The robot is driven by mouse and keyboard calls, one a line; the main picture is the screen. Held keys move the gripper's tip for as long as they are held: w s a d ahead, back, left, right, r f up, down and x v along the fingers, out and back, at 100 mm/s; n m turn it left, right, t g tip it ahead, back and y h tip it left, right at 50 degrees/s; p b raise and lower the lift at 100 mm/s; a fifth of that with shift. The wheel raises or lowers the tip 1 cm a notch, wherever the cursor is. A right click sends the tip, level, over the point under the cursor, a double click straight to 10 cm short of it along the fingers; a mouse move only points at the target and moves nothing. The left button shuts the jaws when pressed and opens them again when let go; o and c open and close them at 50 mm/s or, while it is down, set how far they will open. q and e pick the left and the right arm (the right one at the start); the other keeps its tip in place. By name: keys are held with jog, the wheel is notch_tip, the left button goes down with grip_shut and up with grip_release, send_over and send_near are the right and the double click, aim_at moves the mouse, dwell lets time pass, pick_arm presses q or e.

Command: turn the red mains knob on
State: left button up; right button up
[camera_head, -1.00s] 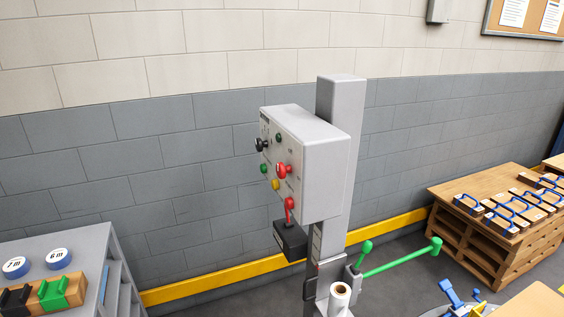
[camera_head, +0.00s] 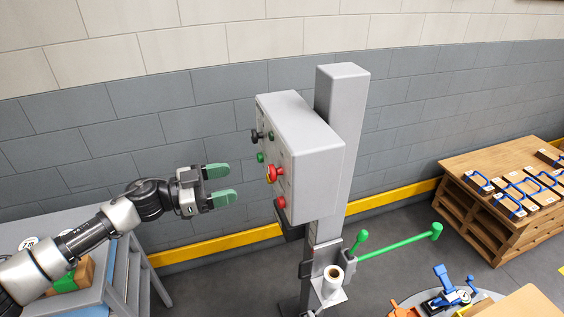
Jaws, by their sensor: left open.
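A grey control box (camera_head: 318,160) is fixed to a grey post, its panel facing left and seen at a steep angle. A red knob (camera_head: 273,174) sticks out of the panel's lower part. A second red part (camera_head: 280,203) shows lower, near a dark box under the panel. I cannot tell for sure which is the mains knob, nor its setting. My left gripper (camera_head: 225,184) is open and empty, its green fingertips pointing right at the panel. It is left of both red parts, with a visible gap. My right gripper is out of view.
Below the box are a paper roll (camera_head: 334,275) and a green lever (camera_head: 400,248). A wooden stand (camera_head: 466,218) with blue-handled blocks is at right. A grey bench (camera_head: 128,262) lies under my left arm.

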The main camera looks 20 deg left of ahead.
aim_at(269, 173)
pick_arm(q)
jog(key=p+x, duration=0.2)
jog(key=x, duration=0.4)
jog(key=shift+a+r+p, duration=0.1)
jog(key=shift+r+p, duration=0.1)
jog(key=shift+p, duration=0.15)
jog(key=x, duration=0.3)
jog(key=shift+f+p, duration=0.15)
jog(key=shift+p, duration=0.2)
jog(key=shift+w+d+f, duration=0.1)
jog(key=shift+w+d, duration=0.1)
jog(key=shift+d, duration=0.05)
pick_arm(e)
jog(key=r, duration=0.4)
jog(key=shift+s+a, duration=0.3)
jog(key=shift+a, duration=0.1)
pick_arm(q)
jog(key=c, duration=0.9)
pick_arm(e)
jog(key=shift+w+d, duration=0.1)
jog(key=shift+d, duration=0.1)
